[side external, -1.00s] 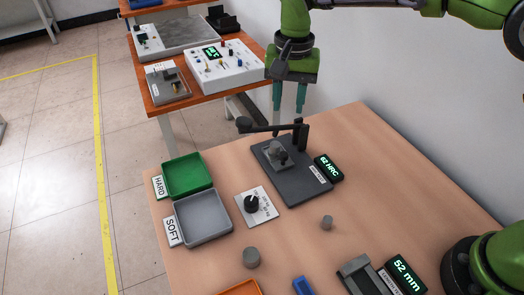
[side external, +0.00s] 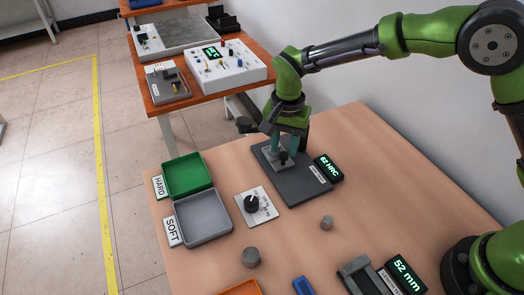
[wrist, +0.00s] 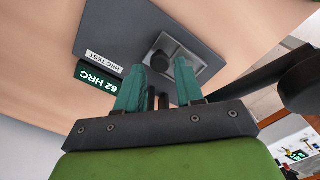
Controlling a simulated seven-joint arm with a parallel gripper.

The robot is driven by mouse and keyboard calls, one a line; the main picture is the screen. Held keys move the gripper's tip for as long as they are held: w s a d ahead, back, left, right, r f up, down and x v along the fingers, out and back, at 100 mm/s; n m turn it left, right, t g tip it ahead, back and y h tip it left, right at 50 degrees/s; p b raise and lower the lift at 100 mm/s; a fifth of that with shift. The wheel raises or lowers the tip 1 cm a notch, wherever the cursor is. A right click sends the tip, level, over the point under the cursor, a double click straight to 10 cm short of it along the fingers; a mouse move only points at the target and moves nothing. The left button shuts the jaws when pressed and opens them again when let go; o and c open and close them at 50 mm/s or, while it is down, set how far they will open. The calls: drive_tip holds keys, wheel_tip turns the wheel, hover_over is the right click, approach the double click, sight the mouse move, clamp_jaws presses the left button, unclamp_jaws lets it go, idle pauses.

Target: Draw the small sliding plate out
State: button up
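A dark grey hardness tester base (side external: 305,185) lies on the wooden table, labelled HRC TEST in the wrist view (wrist: 105,20). On it is a small silvery plate (wrist: 205,62) with a dark round knob (wrist: 168,55). My gripper (side external: 281,149) is low over this tester, pointing down. In the wrist view its two teal fingers (wrist: 159,68) are apart, with a gap between them. The knob shows just past the fingertips; whether they touch it I cannot tell.
A display reading 62 HRC (side external: 328,168) stands beside the tester. A green tray (side external: 187,175), a grey tray (side external: 203,218), a dial (side external: 252,204) and small cylinders (side external: 251,257) occupy the table.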

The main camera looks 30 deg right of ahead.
drive_tip(key=shift+f, duration=1.15)
clamp_jaws()
